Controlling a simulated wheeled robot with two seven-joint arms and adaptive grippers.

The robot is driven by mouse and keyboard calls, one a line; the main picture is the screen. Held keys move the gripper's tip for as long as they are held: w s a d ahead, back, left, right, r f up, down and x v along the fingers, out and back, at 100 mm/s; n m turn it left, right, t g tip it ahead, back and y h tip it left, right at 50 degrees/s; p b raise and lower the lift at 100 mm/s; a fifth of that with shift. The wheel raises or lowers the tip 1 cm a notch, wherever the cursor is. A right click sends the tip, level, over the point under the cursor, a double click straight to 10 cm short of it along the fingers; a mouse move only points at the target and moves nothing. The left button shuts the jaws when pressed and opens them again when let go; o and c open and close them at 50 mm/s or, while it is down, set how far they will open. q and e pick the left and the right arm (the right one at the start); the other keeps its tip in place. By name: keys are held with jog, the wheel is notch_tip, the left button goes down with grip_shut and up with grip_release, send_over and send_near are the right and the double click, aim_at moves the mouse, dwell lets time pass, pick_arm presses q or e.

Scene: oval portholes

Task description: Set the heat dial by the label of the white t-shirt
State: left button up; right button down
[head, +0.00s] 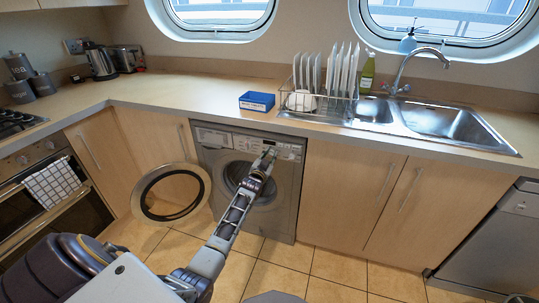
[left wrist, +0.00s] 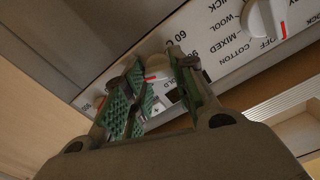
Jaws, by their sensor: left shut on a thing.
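The washing machine (head: 287,185) stands under the counter with its round door (head: 142,197) swung open to the left. My left gripper (head: 270,151) reaches its control panel (head: 225,138). In the left wrist view, the left gripper (left wrist: 163,85) is shut on the heat dial (left wrist: 158,70), a white knob with a red mark. The numbers 60 and 90 show beside it; the fingers hide part of the dial and its scale. The programme dial (left wrist: 263,20) sits at the upper right, its red mark on the side towards OFF. I cannot see the white t-shirt or its label. My right gripper is out of view.
A blue box (head: 257,101) lies on the counter (head: 190,92) above the machine. A dish rack (head: 317,101) with plates stands right of it, then the sink (head: 440,118). The open door takes up floor room left of the machine. The tiled floor in front is otherwise largely clear.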

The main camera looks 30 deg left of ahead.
pick_arm(q)
jog(key=shift+s+a+f+n+p, duration=0.1)
jog(key=shift+n+p, duration=0.85)
jog(key=shift+n, duration=1.5)
jog(key=shift+f+n+p, duration=0.1)
jog(key=shift+n+p, duration=0.85)
jog(key=shift+n, duration=1.5)
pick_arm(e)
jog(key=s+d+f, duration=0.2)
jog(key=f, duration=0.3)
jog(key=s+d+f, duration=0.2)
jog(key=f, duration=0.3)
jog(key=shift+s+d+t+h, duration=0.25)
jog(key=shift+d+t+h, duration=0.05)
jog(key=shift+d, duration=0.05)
pick_arm(q)
jog(key=o, duration=1)
jog(key=shift+r, duration=0.1)
